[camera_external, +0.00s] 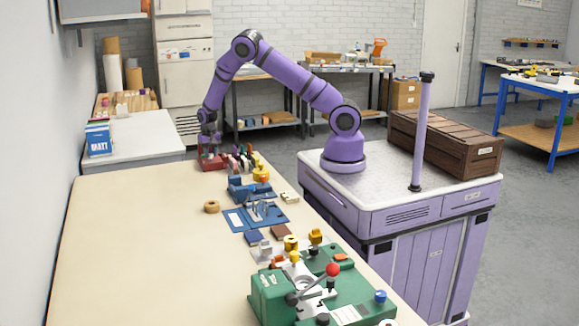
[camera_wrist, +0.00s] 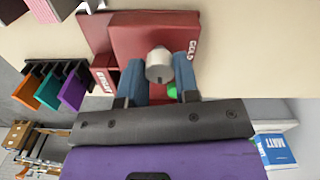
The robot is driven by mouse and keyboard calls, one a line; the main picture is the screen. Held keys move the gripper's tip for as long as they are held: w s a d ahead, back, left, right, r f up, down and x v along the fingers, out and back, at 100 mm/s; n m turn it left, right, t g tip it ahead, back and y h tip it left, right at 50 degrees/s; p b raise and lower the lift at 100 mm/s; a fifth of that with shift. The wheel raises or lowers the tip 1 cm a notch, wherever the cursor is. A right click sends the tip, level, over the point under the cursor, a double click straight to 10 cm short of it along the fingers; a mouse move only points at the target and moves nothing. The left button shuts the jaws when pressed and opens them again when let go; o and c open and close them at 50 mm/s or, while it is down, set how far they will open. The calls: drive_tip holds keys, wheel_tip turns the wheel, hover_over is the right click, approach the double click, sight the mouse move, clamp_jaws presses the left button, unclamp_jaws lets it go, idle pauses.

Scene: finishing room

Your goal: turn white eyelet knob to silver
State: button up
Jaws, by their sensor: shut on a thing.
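A dark red device (camera_external: 212,163) stands at the far end of the long bench. In the wrist view its red body (camera_wrist: 150,38) fills the upper middle, with a "GOLD" label at its right edge and another label at its left that I cannot read clearly. A pale grey-white knob (camera_wrist: 159,66) sits on its face, with a dark slot at its lower edge. My gripper (camera_wrist: 160,78) is shut on the knob, with one blue finger on each side. In the external view my gripper (camera_external: 209,142) is down at the device. The knob's setting is unclear.
A rack with coloured pieces (camera_wrist: 62,88) stands close to the left in the wrist view. Blue fixtures (camera_external: 256,215) and a green machine (camera_external: 330,290) line the bench nearer the camera. A blue-and-white box (camera_external: 98,138) stands on the side counter. The bench's left half is mostly clear.

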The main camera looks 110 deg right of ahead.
idle(0.3)
drive_tip(key=o, duration=0.9)
drive_tip(key=shift+r, duration=0.1)
wheel_tip(320, 180, up, 11)
drive_tip(key=shift+f, duration=0.15)
idle(0.5)
